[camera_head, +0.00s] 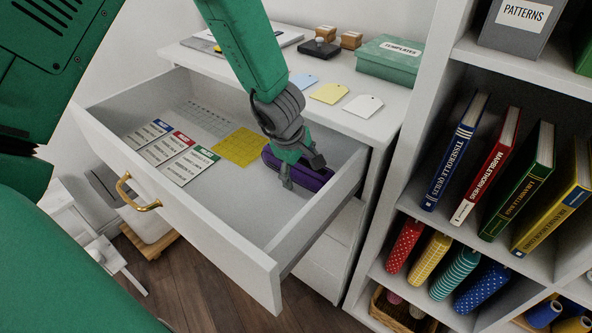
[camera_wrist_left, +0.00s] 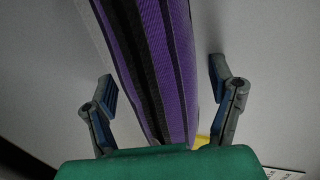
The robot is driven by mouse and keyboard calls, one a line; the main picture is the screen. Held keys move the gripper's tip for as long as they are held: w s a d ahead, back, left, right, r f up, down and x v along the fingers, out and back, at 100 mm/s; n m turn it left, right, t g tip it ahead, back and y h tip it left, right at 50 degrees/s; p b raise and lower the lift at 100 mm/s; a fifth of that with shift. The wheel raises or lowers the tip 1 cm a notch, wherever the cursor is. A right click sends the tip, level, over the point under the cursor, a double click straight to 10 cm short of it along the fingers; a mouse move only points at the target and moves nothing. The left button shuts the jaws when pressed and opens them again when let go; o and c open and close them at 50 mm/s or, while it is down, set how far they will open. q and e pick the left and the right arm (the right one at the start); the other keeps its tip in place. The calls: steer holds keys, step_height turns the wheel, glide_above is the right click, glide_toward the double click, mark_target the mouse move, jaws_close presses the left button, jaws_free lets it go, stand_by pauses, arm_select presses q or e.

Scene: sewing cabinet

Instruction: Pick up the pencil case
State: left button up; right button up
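The purple pencil case (camera_head: 311,178) with a dark zip stripe lies in the open white drawer (camera_head: 205,225), at its right end. My left gripper (camera_head: 303,178) reaches down into the drawer over the case and hides part of it. In the left wrist view the case (camera_wrist_left: 165,60) runs lengthwise between the two fingers of my left gripper (camera_wrist_left: 163,85). The fingers are spread, with a gap on each side of the case. My right gripper does not show.
Several labelled cards (camera_head: 184,166) and a yellow grid sheet (camera_head: 241,147) lie in the drawer. The drawer's right wall (camera_head: 318,219) stands close to my gripper. A green templates box (camera_head: 390,59) sits on the cabinet top, and a bookshelf (camera_head: 437,212) stands to the right.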

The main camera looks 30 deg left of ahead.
arm_select(q)
steer(key=shift+d+r, duration=0.15)
steer(key=shift+d, duration=0.05)
steer(key=shift+s+d, duration=0.1)
steer(key=shift+d, duration=0.05)
steer(key=c, duration=1.1)
steer(key=shift+c, duration=1.4)
steer(key=shift+a, duration=0.25)
steer(key=shift+a, duration=0.1)
